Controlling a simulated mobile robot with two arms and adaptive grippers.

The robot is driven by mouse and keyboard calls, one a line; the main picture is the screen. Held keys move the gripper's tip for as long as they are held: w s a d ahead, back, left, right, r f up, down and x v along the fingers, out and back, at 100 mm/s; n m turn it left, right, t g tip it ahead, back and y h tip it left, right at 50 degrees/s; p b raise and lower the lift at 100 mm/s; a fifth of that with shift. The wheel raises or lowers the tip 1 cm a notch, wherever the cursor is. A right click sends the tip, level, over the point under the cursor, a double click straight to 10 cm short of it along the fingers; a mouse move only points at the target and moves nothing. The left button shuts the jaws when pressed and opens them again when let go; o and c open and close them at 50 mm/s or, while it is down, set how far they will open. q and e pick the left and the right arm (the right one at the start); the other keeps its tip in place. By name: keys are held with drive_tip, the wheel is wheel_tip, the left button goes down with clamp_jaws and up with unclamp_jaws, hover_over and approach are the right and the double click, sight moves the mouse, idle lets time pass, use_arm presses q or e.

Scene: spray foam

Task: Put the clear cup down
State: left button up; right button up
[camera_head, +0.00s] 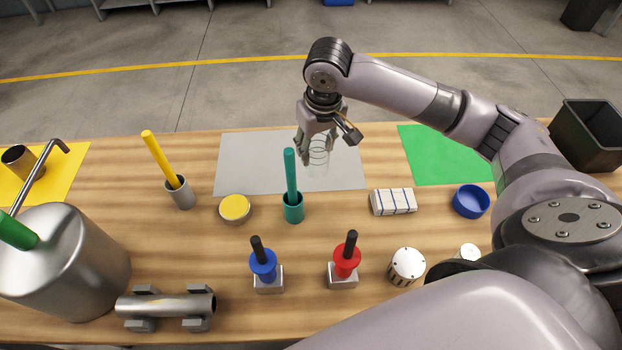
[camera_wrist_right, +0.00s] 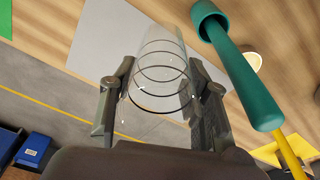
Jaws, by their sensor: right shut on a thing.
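The clear cup (camera_head: 318,158) is a see-through cylinder with dark rings around it. My right gripper (camera_head: 318,146) is shut on it over the grey mat (camera_head: 250,160) near the middle of the table. The right wrist view also shows the cup (camera_wrist_right: 161,66) between the two fingers (camera_wrist_right: 155,100). I cannot tell whether its base touches the mat. My left gripper is not in view.
A teal holder with a teal stick (camera_head: 292,205) stands close to the cup. A white cloth (camera_head: 393,201), a blue dish (camera_head: 471,201) and a yellow-topped tin (camera_head: 235,209) are nearby. A green mat (camera_head: 425,150) lies to the right. The grey mat's left part is bare.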

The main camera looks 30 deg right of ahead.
sight(316, 168)
drive_tip(key=f, duration=0.7)
drive_tip(key=shift+w+d+f, duration=0.2)
drive_tip(key=shift+f, duration=0.3)
wheel_tip(316, 168, down, 4)
drive_tip(key=shift+a+f+p, duration=0.1)
drive_tip(key=shift+p, duration=0.3)
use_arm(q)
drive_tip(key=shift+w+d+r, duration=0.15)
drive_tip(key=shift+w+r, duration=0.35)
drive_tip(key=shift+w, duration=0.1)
use_arm(e)
drive_tip(key=shift+f, duration=0.1)
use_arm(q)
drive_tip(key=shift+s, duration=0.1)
use_arm(e)
drive_tip(key=o, duration=0.7)
drive_tip(key=shift+f, duration=0.1)
drive_tip(key=shift+o, duration=0.2)
